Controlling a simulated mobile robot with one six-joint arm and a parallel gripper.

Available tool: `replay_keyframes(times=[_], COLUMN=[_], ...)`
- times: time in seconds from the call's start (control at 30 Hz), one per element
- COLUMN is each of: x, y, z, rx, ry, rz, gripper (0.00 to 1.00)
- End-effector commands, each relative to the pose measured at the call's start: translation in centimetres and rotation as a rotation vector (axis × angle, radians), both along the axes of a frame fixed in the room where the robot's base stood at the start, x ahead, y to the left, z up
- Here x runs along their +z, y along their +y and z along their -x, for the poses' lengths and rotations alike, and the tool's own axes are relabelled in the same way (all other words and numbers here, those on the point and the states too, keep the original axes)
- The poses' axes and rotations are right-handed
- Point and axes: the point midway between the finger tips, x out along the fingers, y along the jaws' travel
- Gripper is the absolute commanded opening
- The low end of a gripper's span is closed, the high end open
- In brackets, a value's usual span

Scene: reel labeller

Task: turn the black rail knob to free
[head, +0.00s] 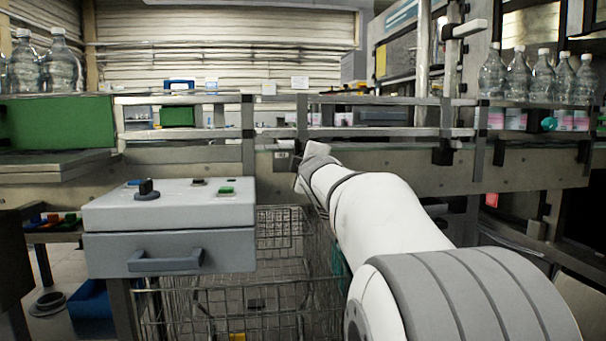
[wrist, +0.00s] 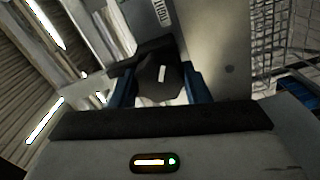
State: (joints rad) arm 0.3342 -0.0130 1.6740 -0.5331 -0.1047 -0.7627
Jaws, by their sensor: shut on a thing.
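The black rail knob (wrist: 158,82) shows in the wrist view, with a short white mark on its face. The mark runs nearly up and down in that view, slightly tilted. My gripper (wrist: 158,92) is shut on the knob, with one blue finger on its left and one on its right. In the head view my wrist (head: 314,166) reaches the grey conveyor side below the guide rails and hides the knob there. A small label (wrist: 161,12) with dark lettering sits beyond the knob; I cannot read it surely.
A grey control box (head: 170,213) with a black switch and a green button stands left of my arm. A wire cart (head: 285,255) stands below the conveyor. Guide rails (head: 390,132) run above my wrist. Clear bottles (head: 541,75) stand at the right.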

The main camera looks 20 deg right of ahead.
Motion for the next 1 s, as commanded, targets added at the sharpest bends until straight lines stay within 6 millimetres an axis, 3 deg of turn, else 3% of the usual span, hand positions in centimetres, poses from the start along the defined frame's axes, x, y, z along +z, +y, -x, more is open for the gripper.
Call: replay_keyframes(times=[0.5, 1.0], x=[0.26, 0.24], y=[0.15, 0.14], z=[-0.01, -0.02], rx=[0.003, 0.003], ry=[0.103, 0.137], rz=[0.388, 0.501], gripper=[0.2, 0.2])
